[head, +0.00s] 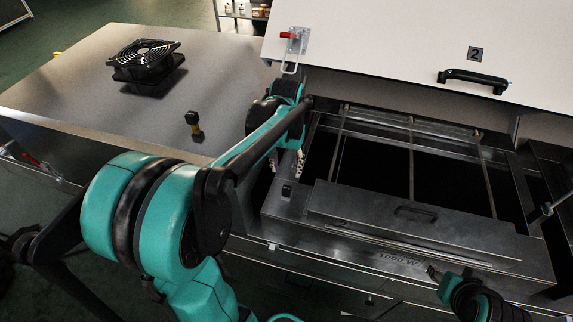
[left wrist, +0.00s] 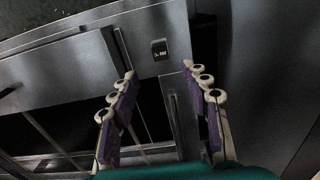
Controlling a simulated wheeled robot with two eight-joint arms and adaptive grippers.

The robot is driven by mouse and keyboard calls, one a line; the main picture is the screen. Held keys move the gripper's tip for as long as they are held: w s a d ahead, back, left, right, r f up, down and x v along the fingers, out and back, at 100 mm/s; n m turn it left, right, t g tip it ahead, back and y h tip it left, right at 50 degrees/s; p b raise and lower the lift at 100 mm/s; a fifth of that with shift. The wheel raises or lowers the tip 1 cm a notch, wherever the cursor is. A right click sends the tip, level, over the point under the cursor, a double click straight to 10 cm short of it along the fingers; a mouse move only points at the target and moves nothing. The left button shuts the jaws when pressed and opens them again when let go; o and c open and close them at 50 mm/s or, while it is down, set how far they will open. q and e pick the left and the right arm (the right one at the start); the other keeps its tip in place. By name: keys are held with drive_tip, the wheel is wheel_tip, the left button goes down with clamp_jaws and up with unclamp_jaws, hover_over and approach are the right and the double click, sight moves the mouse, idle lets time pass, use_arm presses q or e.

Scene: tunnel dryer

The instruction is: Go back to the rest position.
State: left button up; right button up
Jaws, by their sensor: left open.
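My left gripper (head: 286,161) hangs at the left front corner of the open dryer section (head: 318,205), partly hidden behind my own arm. In the left wrist view my left gripper (left wrist: 160,88) has its two purple-and-white fingers spread apart with nothing between them. A small black block with white lettering (left wrist: 160,49) sits on the metal rim beyond the fingertips.
A raised white lid marked 2 (head: 390,50) with a black handle (head: 474,80) stands behind the opening. A metal cover with a recessed handle (head: 415,214) lies at the front. A black fan (head: 145,60) and a small black-and-brass part (head: 194,124) stand on the grey top (head: 75,85).

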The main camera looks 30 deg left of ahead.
use_arm(q)
drive_tip(key=shift+r, duration=0.3)
drive_tip(key=shift+d, duration=0.1)
